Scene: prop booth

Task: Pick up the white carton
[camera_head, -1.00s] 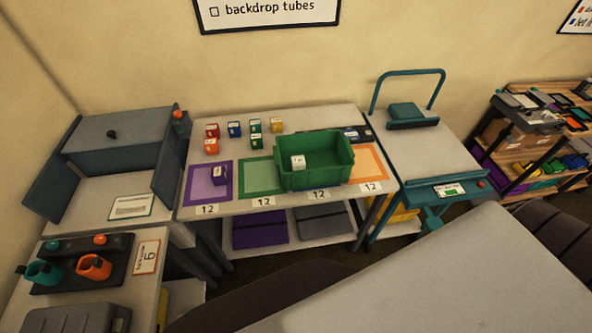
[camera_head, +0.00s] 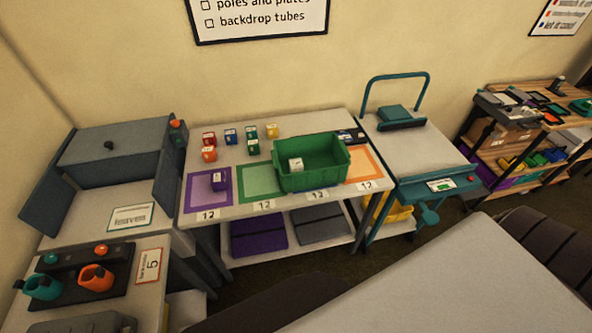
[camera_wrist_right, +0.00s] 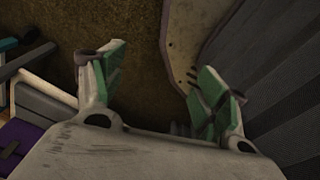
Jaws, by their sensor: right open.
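The white carton (camera_head: 296,164) is a small white box with a dark mark on its label. It sits inside the green bin (camera_head: 325,179), near the bin's left end, on the middle table. My right gripper (camera_wrist_right: 158,85) shows in the right wrist view, with its green-padded fingers spread apart and nothing between them. It points down over brown floor, away from the carton. The carton does not show in the right wrist view. My left gripper is in neither view now.
Several coloured cartons (camera_head: 230,136) stand at the table's back left. A teal-framed cart (camera_head: 408,149) is at the right, and a grey-doored booth (camera_head: 113,152) is at the left.

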